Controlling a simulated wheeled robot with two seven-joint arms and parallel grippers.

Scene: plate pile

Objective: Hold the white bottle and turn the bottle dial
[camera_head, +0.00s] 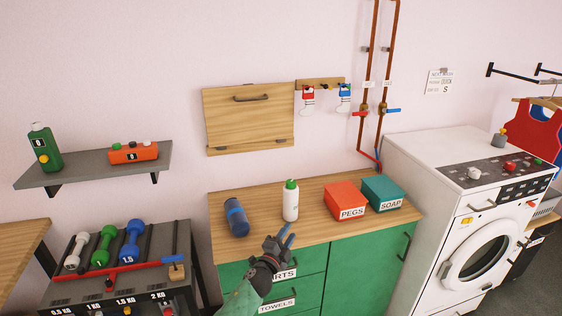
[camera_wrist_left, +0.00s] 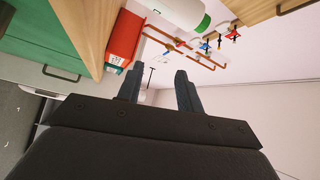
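The white bottle (camera_head: 291,203) with a green cap stands upright on the wooden counter top (camera_head: 262,196). No separate dial can be made out on the bottle apart from the green cap (camera_head: 292,184). In the left wrist view the bottle (camera_wrist_left: 178,8) lies sideways across the top edge, partly cut off. My left gripper (camera_head: 286,235) is near the counter's front edge, below the bottle in the head view and apart from it. Its two fingers (camera_wrist_left: 160,72) are spread with nothing between them. My right gripper is in neither view.
A blue cylinder (camera_head: 236,217) stands left of the bottle. A red PEGS box (camera_head: 345,197) and a teal SOAP box (camera_head: 381,188) stand to its right. Green drawers (camera_head: 312,292) are below. A wooden panel (camera_head: 248,125) hangs on the wall behind.

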